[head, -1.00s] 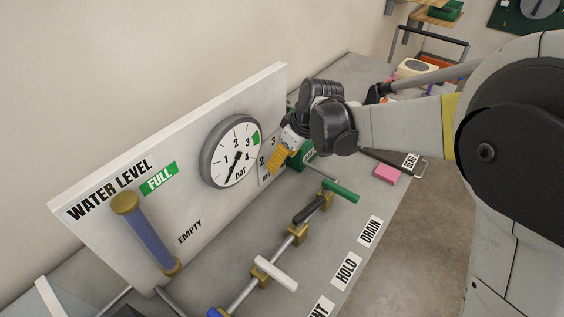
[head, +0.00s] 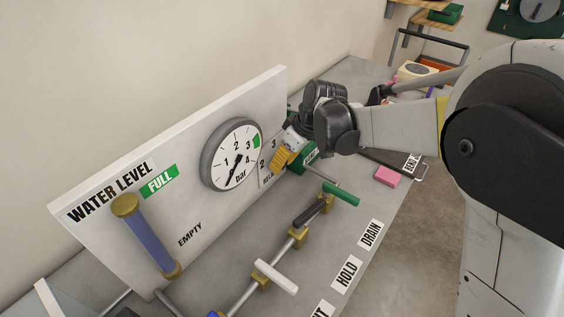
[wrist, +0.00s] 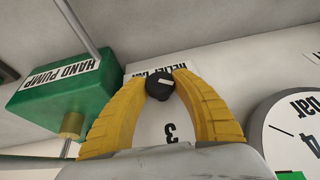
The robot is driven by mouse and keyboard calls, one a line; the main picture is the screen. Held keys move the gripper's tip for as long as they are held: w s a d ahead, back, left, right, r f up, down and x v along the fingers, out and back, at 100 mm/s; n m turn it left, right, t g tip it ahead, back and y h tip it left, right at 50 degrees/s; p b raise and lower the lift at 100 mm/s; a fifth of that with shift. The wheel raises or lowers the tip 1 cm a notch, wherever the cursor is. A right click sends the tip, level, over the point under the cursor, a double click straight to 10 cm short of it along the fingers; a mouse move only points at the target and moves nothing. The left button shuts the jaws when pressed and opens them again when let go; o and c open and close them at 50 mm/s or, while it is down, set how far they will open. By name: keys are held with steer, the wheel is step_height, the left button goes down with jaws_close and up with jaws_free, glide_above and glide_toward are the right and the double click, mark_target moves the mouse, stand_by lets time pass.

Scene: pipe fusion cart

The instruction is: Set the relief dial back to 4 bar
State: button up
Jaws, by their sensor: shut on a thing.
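The relief dial (wrist: 160,86) is a small dark round knob with a pale pointer mark, on a white plate lettered RELIEF bar in the wrist view. My gripper (wrist: 160,84) has yellow ribbed fingers, one on each side of the knob and shut on it. A 3 shows on the plate between the fingers; the other numerals are mostly hidden there. In the head view my gripper (head: 280,160) is at the panel's right end and hides the knob. The relief plate (head: 265,168) shows partly beside it.
The round bar gauge (head: 231,155) is just left of my gripper. The green hand pump box (wrist: 60,95) stands close by. Several valve handles line the bench, including a green one (head: 341,193), a black one and a white one. A pink block (head: 387,176) lies at right.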

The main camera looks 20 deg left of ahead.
steer(key=g+y, duration=0.1)
steer(key=g, duration=0.1)
steer(key=m+g, duration=0.1)
steer(key=g, duration=0.1)
steer(key=shift+w+f+y, duration=0.1)
steer(key=shift+w+y, duration=0.05)
steer(key=shift+y, duration=0.25)
steer(key=shift+m+g+y+b, duration=0.4)
steer(key=shift+g+y+b, duration=0.35)
steer(key=shift+g, duration=0.55)
steer(key=o, duration=1.2)
step_height(320, 180, up, 10)
steer(key=shift+r, duration=0.1)
steer(key=shift+d, duration=0.1)
